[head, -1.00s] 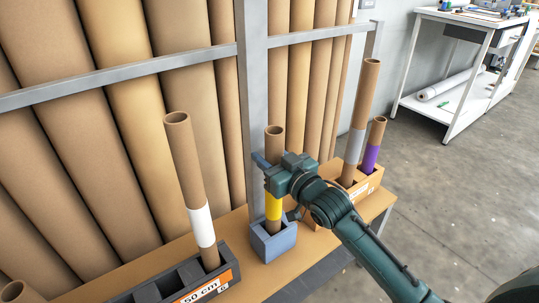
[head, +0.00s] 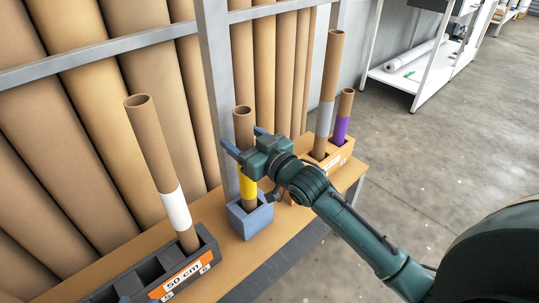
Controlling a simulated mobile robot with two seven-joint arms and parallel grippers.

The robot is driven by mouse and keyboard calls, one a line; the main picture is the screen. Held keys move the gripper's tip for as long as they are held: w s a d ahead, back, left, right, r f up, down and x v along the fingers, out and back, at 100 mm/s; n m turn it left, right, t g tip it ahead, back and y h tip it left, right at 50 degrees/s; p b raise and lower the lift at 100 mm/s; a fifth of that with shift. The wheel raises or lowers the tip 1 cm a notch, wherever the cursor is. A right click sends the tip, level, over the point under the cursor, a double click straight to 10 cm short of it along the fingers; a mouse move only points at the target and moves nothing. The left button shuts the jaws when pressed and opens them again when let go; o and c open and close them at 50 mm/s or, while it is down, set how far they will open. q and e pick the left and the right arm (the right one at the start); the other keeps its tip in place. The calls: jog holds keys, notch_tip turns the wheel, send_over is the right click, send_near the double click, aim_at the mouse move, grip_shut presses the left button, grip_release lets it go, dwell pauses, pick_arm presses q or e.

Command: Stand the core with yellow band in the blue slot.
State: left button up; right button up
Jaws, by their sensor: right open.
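The core with the yellow band (head: 248,183) is a brown cardboard tube. It stands nearly upright with its lower end inside the blue slot (head: 250,223), a small square blue holder on the bench; its foot is hidden by the walls. My right gripper (head: 246,141) is open at the core's upper part, just above the yellow band, with one finger on each side of it. I cannot tell if a finger touches the core. My left gripper is not in view.
A dark rack marked 50 cm (head: 208,256) holds a white-banded core (head: 176,208) at left. Large rolls stand behind a metal rail (head: 110,60).

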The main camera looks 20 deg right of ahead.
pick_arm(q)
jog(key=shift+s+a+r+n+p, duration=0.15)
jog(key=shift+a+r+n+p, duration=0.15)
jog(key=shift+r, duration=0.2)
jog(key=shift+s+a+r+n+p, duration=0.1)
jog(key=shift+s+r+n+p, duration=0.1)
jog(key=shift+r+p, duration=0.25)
pick_arm(e)
jog(key=v, duration=1.1)
jog(key=shift+s, duration=0.4)
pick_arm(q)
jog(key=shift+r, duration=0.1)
pick_arm(e)
jog(key=shift+d+r, duration=0.1)
jog(key=shift+r, duration=0.05)
